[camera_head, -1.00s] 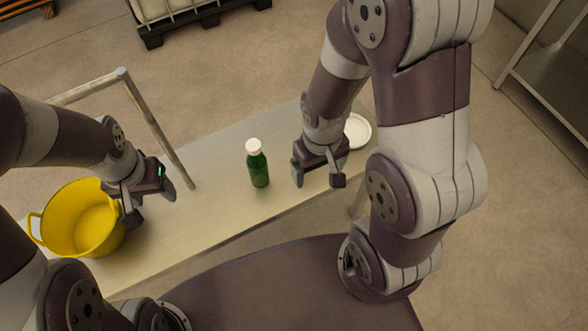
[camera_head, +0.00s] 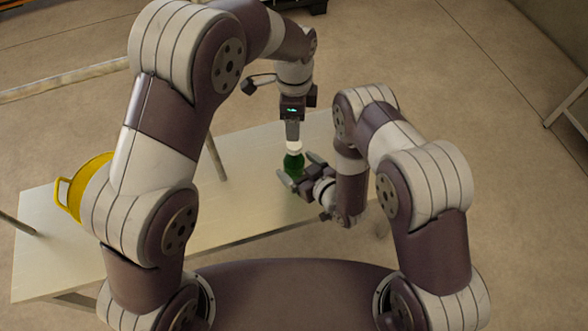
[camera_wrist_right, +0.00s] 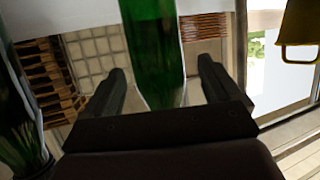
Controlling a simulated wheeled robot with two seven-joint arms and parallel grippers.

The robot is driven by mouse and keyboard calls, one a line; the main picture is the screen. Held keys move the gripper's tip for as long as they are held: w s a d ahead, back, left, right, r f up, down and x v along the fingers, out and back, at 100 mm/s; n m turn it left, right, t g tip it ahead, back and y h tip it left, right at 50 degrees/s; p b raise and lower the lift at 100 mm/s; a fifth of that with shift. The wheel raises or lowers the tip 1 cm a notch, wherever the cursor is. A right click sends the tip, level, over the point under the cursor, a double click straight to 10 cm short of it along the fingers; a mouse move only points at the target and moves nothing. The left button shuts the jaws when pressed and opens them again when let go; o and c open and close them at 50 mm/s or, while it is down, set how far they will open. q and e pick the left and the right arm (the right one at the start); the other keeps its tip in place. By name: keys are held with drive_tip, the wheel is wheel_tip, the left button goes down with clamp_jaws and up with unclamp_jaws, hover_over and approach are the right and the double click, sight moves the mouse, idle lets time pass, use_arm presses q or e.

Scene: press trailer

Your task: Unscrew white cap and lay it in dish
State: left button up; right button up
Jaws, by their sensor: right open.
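The green bottle (camera_head: 293,164) stands upright on the table, with its white cap (camera_head: 294,147) on top. My left gripper (camera_head: 292,138) points straight down over the cap, its fingertips at or just above it; I see it edge-on, so its opening is unclear. My right gripper (camera_head: 300,178) is at the bottle's body from the right, fingers open on either side. In the right wrist view the bottle (camera_wrist_right: 155,50) stands between the two spread fingers (camera_wrist_right: 162,88), with gaps beside it.
The pale table (camera_head: 240,200) is bare left of the bottle. A dark green bottle-like shape (camera_wrist_right: 18,115) is at that view's left edge.

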sight(294, 144)
drive_tip(key=x, duration=0.4)
drive_tip(key=shift+w+f, duration=0.15)
drive_tip(key=c, duration=1.7)
use_arm(q)
drive_tip(key=m, duration=0.4)
use_arm(e)
clamp_jaws()
use_arm(q)
drive_tip(key=m, duration=0.4)
drive_tip(key=shift+f+m, duration=0.3)
drive_tip(key=shift+m, duration=0.1)
wheel_tip(294, 144, down, 8)
drive_tip(key=shift+w+r, duration=0.1)
drive_tip(key=shift+r, duration=0.15)
